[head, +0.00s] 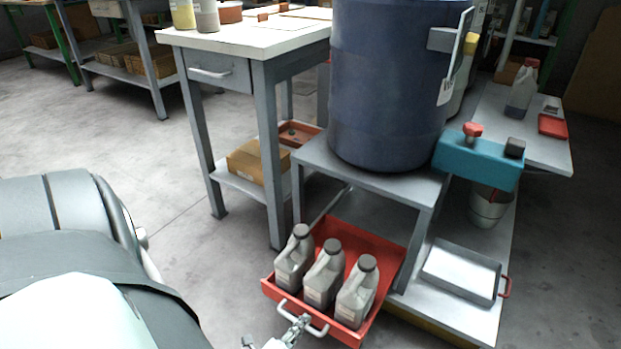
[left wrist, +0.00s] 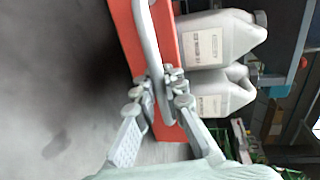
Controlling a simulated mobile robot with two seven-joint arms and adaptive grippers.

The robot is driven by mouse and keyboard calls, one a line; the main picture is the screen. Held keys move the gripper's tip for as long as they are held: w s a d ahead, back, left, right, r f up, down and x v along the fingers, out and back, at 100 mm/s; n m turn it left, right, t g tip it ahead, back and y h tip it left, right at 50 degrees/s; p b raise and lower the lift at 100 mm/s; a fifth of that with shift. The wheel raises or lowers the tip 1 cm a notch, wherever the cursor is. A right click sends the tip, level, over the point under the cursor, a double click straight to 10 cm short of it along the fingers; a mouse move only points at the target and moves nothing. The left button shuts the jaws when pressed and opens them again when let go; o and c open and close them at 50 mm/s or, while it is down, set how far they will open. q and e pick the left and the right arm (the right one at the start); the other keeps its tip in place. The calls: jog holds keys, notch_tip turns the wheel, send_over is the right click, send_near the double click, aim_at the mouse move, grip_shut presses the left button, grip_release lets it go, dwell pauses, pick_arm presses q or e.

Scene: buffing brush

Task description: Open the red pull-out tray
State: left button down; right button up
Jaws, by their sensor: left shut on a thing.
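The red pull-out tray (head: 378,252) sticks out from under the grey stand that bears the blue drum, low near the floor. Three grey bottles with dark caps (head: 324,274) stand in it. Its pale curved handle (head: 318,330) is on the front. My right gripper is not in view.
The blue drum (head: 388,90) stands on the grey stand (head: 385,181) above the tray. A workbench with a drawer (head: 219,74) stands to the left. A white shallow tray (head: 461,272) lies on the low shelf at right. Floor in front is clear.

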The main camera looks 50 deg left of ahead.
pick_arm(q)
jog(key=shift+v, duration=0.8)
jog(key=shift+d+f, duration=0.1)
jog(key=shift+f, duration=0.05)
jog(key=c, duration=1.9)
grip_release()
jog(key=shift+o, duration=0.2)
jog(key=shift+s, duration=0.1)
jog(key=v, duration=1.2)
